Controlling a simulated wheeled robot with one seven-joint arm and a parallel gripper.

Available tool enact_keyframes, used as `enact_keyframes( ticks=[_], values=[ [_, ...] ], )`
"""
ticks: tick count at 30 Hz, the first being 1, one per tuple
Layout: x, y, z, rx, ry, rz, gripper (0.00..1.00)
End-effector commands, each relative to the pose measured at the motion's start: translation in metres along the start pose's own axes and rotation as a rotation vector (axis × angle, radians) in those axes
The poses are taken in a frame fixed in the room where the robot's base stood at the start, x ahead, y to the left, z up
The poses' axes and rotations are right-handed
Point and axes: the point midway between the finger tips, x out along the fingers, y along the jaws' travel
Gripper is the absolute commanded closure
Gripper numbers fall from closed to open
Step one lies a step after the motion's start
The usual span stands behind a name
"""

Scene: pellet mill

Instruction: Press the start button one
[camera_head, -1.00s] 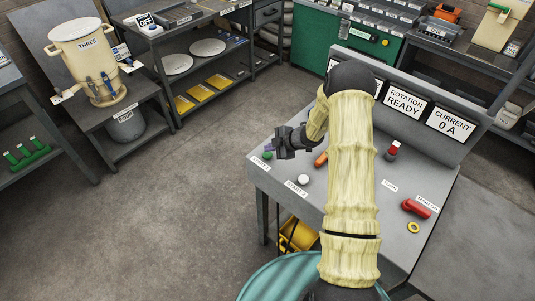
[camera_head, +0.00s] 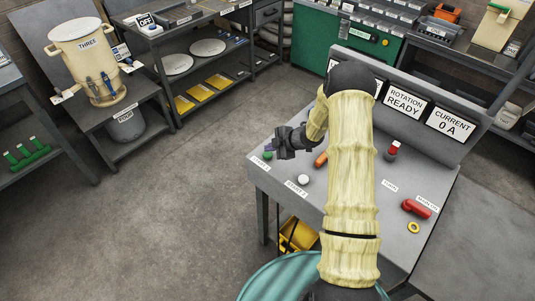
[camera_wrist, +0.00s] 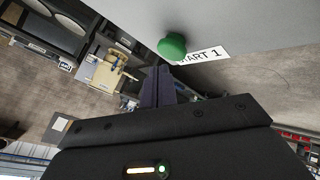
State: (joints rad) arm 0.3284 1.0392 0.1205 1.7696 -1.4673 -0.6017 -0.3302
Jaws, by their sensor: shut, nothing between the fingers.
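The start button one is a green button (camera_head: 267,155) at the left corner of the grey control desk (camera_head: 345,225), beside its label. In the wrist view the green button (camera_wrist: 172,46) sits next to the label "START 1" (camera_wrist: 205,55). My gripper (camera_head: 279,149) is over that corner of the desk, just above and right of the button in the head view. In the wrist view its shut fingertips (camera_wrist: 157,72) are just short of the green button; I cannot tell whether they touch. Nothing is held.
On the desk are a white button (camera_head: 303,179) labelled START 2, an orange part (camera_head: 320,160), a red-topped switch (camera_head: 393,150) and a red handle (camera_head: 416,208). Display panels (camera_head: 405,103) read "ROTATION READY" and "CURRENT 0 A". Open floor (camera_head: 200,200) lies left.

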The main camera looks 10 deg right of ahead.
Motion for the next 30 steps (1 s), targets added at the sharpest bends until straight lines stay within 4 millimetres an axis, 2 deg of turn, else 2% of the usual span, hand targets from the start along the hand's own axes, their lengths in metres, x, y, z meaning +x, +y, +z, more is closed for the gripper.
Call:
enact_keyframes(
  ticks=[30],
  values=[
    [0.0082, -0.0062, 0.0064, 0.0, 0.0, 0.0, 1.0]
  ],
)
